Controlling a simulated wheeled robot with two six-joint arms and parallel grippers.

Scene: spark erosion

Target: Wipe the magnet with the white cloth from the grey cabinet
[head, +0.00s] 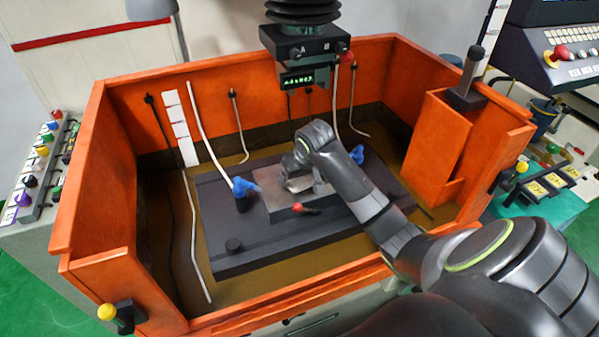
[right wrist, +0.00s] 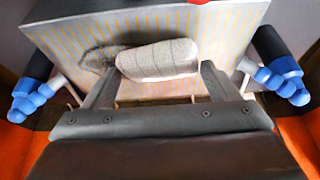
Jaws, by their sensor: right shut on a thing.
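The magnet (head: 273,206) is a grey block on the dark table inside the orange tank. In the right wrist view, the magnet (right wrist: 225,38) has a finely striped grey and yellowish top face. A dark smear (right wrist: 97,58) lies on this face, just left of the cloth. My right gripper (head: 293,182) is low over the magnet. In its wrist view, the right gripper (right wrist: 158,84) is shut on the rolled, greyish-white cloth (right wrist: 160,60), which is at the striped face and appears to touch it. In the head view the cloth is mostly hidden by my gripper. My left gripper is not in view.
Blue nozzles stand left (head: 243,187) and right (head: 357,154) of the magnet. A red-tipped lever (head: 299,207) is at its front. The black machine head (head: 300,45) hangs above and behind. Orange tank walls (head: 102,200) surround the work area.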

